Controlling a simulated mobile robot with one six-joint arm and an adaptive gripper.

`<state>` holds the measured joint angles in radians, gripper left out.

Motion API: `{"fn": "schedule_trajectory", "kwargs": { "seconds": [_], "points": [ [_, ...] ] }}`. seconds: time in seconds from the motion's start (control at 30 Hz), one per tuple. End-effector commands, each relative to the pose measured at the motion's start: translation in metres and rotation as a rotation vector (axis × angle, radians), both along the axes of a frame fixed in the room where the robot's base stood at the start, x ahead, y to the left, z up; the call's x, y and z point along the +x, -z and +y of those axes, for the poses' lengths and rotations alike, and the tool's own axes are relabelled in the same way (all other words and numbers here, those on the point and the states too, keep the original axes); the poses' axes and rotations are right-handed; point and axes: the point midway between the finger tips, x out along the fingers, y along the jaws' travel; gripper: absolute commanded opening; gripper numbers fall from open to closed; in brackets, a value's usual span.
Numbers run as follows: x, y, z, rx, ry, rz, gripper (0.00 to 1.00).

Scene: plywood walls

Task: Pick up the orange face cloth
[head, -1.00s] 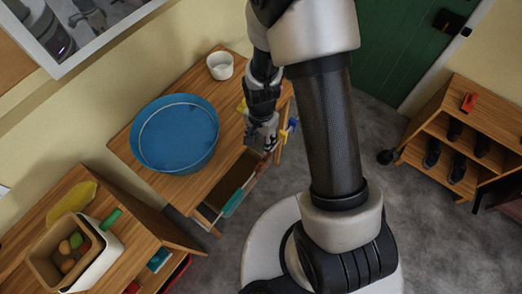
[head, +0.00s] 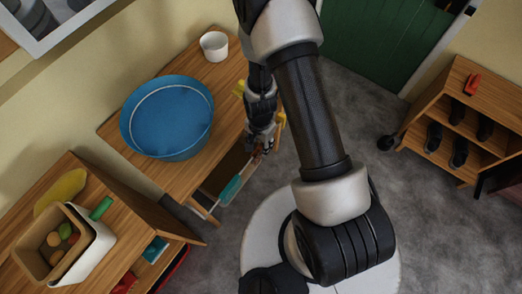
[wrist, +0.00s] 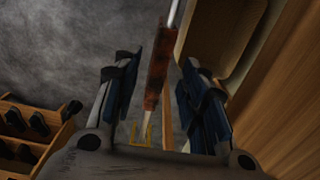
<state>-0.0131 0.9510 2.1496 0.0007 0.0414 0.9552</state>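A dark orange-brown cloth (wrist: 157,78), apparently the orange face cloth, hangs on a thin pale rail (wrist: 175,14) in the wrist view. My gripper (wrist: 158,60) is open, with one finger on each side of the cloth and visible gaps between. In the head view my gripper (head: 262,148) is at the front edge of the wooden table (head: 190,185), by the rail. It mostly hides the orange cloth there. A teal cloth (head: 230,190) hangs on the same rail, nearer the camera.
A blue tub (head: 167,118) and a white cup (head: 214,46) stand on the table. A shelf with a bin (head: 88,250) is at lower left. Grey floor lies open between.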

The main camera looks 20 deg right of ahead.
Motion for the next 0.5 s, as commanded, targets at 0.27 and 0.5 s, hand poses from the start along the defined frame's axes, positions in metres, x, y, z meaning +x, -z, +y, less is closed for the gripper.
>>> {"fn": "schedule_trajectory", "kwargs": {
  "seconds": [0.27, 0.5],
  "points": [
    [-0.002, 0.034, -0.002, -0.001, -0.001, -0.001, 0.39],
    [-0.002, 0.032, -0.002, -0.001, 0.000, -0.001, 0.34]
  ]
}}
